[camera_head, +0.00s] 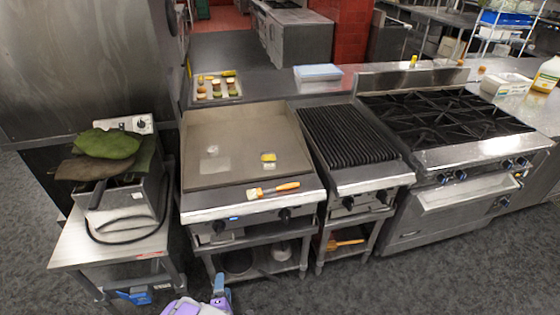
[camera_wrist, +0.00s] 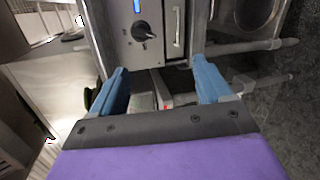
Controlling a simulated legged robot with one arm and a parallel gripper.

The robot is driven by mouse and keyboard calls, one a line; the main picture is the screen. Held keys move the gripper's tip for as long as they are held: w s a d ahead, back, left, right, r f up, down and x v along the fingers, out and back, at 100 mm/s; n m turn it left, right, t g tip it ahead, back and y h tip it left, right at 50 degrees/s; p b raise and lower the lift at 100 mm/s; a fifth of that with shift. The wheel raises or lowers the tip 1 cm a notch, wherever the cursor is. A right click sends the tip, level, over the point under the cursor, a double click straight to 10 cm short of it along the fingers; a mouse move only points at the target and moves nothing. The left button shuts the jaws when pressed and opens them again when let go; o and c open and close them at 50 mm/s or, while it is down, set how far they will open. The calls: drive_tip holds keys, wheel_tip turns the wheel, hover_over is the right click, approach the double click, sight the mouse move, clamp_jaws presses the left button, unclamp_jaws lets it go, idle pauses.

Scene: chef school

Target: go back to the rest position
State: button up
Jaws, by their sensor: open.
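My gripper (camera_head: 219,290) shows at the bottom of the head view, purple with blue fingers, low in front of the griddle stand. In the wrist view my gripper (camera_wrist: 165,88) has its two blue fingers spread apart. Nothing is held between them. Beyond the fingers is a steel appliance front (camera_wrist: 150,35) with a black knob, a small blue display and a handle. The fingertips appear close to that front, but I cannot tell whether they touch it.
A flat griddle (camera_head: 225,150) holds a brush (camera_head: 272,190) on its front edge and a small yellowish item. A fryer (camera_head: 122,205) with green cloths stands left, a grill (camera_head: 345,135) and a stove (camera_head: 445,115) right. Grey floor lies clear in front.

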drive_tip(key=w+d+r+m+g, duration=0.1)
drive_tip(key=w+r+m+g, duration=0.5)
drive_tip(key=r, duration=0.4)
drive_tip(key=s+d+r+m+g, duration=0.2)
drive_tip(key=d+r+m, duration=0.15)
drive_tip(key=r, duration=0.35)
drive_tip(key=s+d+r+m+g, duration=0.1)
drive_tip(key=d+r+m+g, duration=0.15)
drive_tip(key=d+r, duration=0.4)
drive_tip(key=s+d+r+m+g, duration=0.3)
drive_tip(key=s+d+r+m, duration=0.2)
drive_tip(key=s+d+r, duration=0.8)
drive_tip(key=s+d+r+m+g, duration=0.1)
drive_tip(key=s+d+r, duration=0.1)
drive_tip(key=s, duration=0.5)
drive_tip(key=s+d+r+m+g+h, duration=0.1)
drive_tip(key=s+d+r, duration=0.1)
drive_tip(key=s+d, duration=0.2)
drive_tip(key=s+d+r+m+g+h, duration=0.1)
drive_tip(key=s+d, duration=0.3)
drive_tip(key=s, duration=0.6)
drive_tip(key=shift+r+m, duration=0.5)
drive_tip(key=shift+m, duration=0.1)
